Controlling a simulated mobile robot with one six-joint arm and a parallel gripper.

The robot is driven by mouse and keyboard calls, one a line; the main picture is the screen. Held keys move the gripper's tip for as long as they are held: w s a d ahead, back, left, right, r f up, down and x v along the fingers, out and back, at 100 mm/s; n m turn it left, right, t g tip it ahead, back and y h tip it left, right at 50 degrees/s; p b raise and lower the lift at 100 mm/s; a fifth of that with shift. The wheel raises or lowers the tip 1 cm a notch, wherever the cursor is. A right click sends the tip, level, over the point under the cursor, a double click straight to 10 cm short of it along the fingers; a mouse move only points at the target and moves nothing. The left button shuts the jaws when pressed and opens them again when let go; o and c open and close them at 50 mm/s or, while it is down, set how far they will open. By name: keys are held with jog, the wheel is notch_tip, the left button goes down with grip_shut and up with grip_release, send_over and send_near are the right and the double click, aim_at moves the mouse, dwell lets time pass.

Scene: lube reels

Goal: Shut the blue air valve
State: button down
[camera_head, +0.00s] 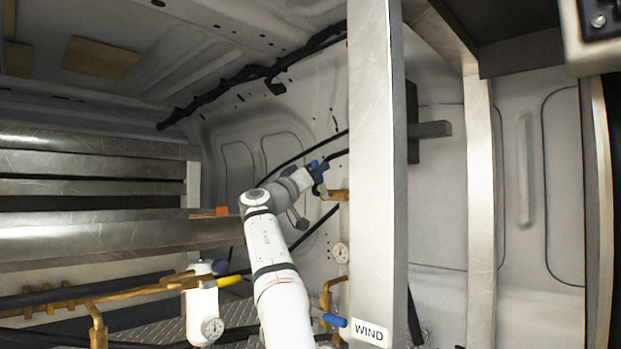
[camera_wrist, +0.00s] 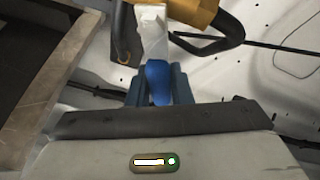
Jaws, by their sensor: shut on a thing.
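My gripper (camera_head: 319,174) is at the end of my white arm, up beside the metal post, near a brass pipe fitting (camera_head: 337,195). In the wrist view my gripper (camera_wrist: 159,88) is shut on the blue handle (camera_wrist: 158,75) of a valve, with a finger on each side of it. A light metal lever part (camera_wrist: 152,35) runs from the blue handle up to a brass valve body (camera_wrist: 198,12). In the head view the held handle is mostly hidden by my gripper and cannot be clearly made out.
A tall metal post (camera_head: 376,130) stands just right of my gripper. A second blue handle (camera_head: 335,320) is low by the WIND label (camera_head: 370,333). A yellow handle (camera_head: 229,280), brass pipes (camera_head: 130,294) and gauges (camera_head: 341,252) are below.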

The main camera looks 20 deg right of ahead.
jog(key=m, duration=0.1)
jog(key=m+g, duration=0.1)
jog(key=s+m, duration=0.1)
jog(key=shift+d+r+m+g+p, duration=0.25)
jog(key=shift+r+m+g+p, duration=0.1)
jog(key=shift+m+g+p, duration=0.05)
jog(key=shift+s+d+f+m+g+h+p, duration=0.15)
jog(key=shift+s+m+g+p, duration=0.2)
jog(key=shift+m, duration=0.35)
jog(key=shift+s+r+m+g+h, duration=0.15)
jog(key=shift+m+g, duration=0.3)
jog(key=shift+m, duration=0.25)
jog(key=shift+f+g, duration=0.15)
jog(key=shift+g, duration=0.15)
jog(key=c, duration=1.5)
grip_release()
jog(key=shift+f, duration=0.1)
jog(key=shift+c, duration=0.2)
jog(key=shift+o, duration=1.2)
